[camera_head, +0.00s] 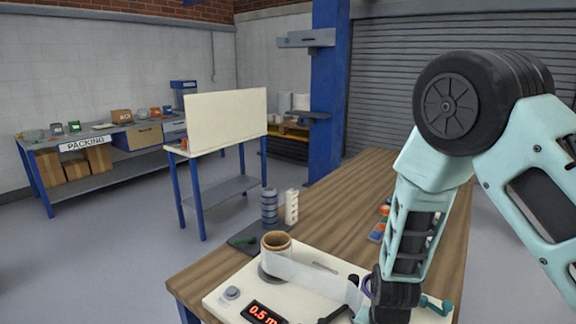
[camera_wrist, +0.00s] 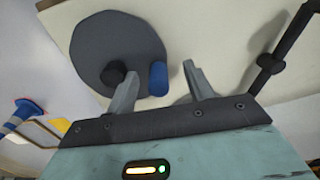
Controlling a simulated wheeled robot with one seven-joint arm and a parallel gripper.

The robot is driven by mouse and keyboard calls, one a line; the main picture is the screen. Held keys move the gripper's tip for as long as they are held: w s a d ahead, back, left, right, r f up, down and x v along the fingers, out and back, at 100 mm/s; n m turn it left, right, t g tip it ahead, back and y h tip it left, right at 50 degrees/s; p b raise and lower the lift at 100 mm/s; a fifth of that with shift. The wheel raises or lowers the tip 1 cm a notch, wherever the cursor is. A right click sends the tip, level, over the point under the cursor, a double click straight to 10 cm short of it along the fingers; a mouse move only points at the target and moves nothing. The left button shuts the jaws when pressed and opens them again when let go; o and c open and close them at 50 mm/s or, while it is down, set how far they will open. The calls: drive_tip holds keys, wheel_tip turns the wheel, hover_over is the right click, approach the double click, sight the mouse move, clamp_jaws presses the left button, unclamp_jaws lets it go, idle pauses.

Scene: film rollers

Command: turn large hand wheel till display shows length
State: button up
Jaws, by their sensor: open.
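The film roller's cream base (camera_head: 222,297) lies on the wooden bench in the head view. Its display (camera_head: 262,314) shows red digits that read 0.5 m. A film roll (camera_head: 277,252) on a brown core stands on it, with a translucent strip running right. In the wrist view a large grey wheel (camera_wrist: 88,50) has a black knob (camera_wrist: 113,72) and a blue grip (camera_wrist: 158,78) at its edge. My gripper (camera_wrist: 160,73) is open, with the blue grip between its fingers; contact cannot be told. In the head view my arm covers the wheel area.
A black rod (camera_wrist: 280,50) stands right of my gripper in the wrist view. Stacked grey rolls (camera_head: 269,207) and a white stack (camera_head: 291,207) stand behind the roller. The bench's (camera_head: 345,197) far middle is clear.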

drive_tip(key=shift+s+d, duration=0.15)
drive_tip(key=shift+s, duration=0.1)
wheel_tip(320, 180, up, 3)
drive_tip(key=p, duration=0.2)
drive_tip(key=shift+f+p, duration=0.1)
drive_tip(key=shift+p, duration=0.25)
drive_tip(key=o, duration=0.5)
drive_tip(key=shift+r+p, duration=0.6)
drive_tip(key=shift+r, duration=0.1)
drive_tip(key=shift+c, duration=0.2)
drive_tip(key=shift+w+r+p, duration=0.15)
drive_tip(key=shift+r+p, duration=1.15)
drive_tip(key=shift+r, duration=0.15)
drive_tip(key=s+a+r+n+y+b, duration=0.1)
drive_tip(key=s+a+r+n+b, duration=0.1)
drive_tip(key=s+a+r+n, duration=0.45)
drive_tip(key=s+a+r+n+y+b, duration=0.1)
drive_tip(key=s+r+n+b, duration=0.1)
drive_tip(key=s+r+n, duration=0.5)
drive_tip(key=s+d+r+n+h, duration=0.1)
drive_tip(key=s+d+r, duration=0.1)
drive_tip(key=s+r, duration=0.3)
drive_tip(key=shift+s+d+r+b, duration=0.2)
drive_tip(key=shift+s+d+b, duration=0.05)
drive_tip(key=shift+s+b, duration=0.1)
